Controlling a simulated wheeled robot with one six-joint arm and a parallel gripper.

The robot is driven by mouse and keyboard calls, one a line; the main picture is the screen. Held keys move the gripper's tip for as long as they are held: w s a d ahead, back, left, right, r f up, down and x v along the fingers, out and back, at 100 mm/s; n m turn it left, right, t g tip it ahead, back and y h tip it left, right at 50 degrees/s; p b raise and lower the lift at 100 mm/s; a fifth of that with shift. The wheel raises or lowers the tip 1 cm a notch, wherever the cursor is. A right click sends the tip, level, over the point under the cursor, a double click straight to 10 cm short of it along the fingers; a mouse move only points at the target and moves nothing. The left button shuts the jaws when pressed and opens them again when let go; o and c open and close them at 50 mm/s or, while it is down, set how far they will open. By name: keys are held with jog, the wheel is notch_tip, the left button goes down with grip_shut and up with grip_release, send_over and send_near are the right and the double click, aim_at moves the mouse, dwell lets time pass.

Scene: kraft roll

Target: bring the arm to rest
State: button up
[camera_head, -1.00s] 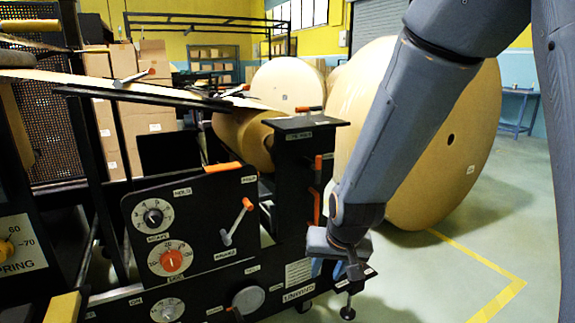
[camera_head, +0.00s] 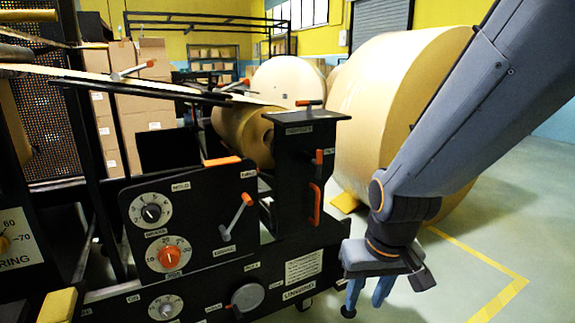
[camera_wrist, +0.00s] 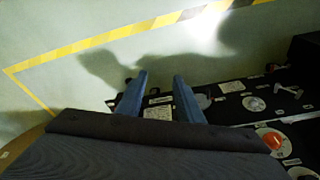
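My gripper (camera_head: 368,296) hangs at the lower right of the head view, pointing down, just right of the black machine (camera_head: 285,205) with its dials and orange handles. Its two blue fingers are apart with nothing between them. In the wrist view the open fingers (camera_wrist: 160,97) point toward the floor and the machine's labelled panel (camera_wrist: 235,100). My arm comes down from the upper right and hides part of the big kraft roll (camera_head: 385,100).
The big roll stands behind my arm. A smaller roll (camera_head: 240,135) sits at the machine, and another roll (camera_head: 288,82) is farther back. Yellow tape (camera_head: 500,300) marks the floor at right, where the floor is clear. Cardboard boxes (camera_head: 140,110) are stacked at back left.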

jog(key=s+a+f+n+g+y+b, duration=0.1)
jog(key=s+a+n+b, duration=0.25)
jog(key=s+a, duration=0.35)
jog(key=s+a+n+g+y+b, duration=0.1)
jog(key=s+a+n+b, duration=0.1)
jog(key=s+a+b, duration=0.5)
jog(key=d+r+m+p, duration=0.2)
jog(key=d+r+p, duration=0.4)
jog(key=p, duration=0.6)
jog(key=w+d+r+m+h+p, duration=0.1)
jog(key=d+r+m+p, duration=0.1)
jog(key=d+r+p, duration=0.4)
jog(key=w+d+r+m+h+p, duration=0.1)
jog(key=d+r+p, duration=0.5)
jog(key=r+p, duration=0.7)
jog(key=m+p, duration=0.1)
jog(key=p, duration=0.6)
jog(key=shift+d+r, duration=0.2)
jog(key=shift+r, duration=0.2)
jog(key=shift+m, duration=0.25)
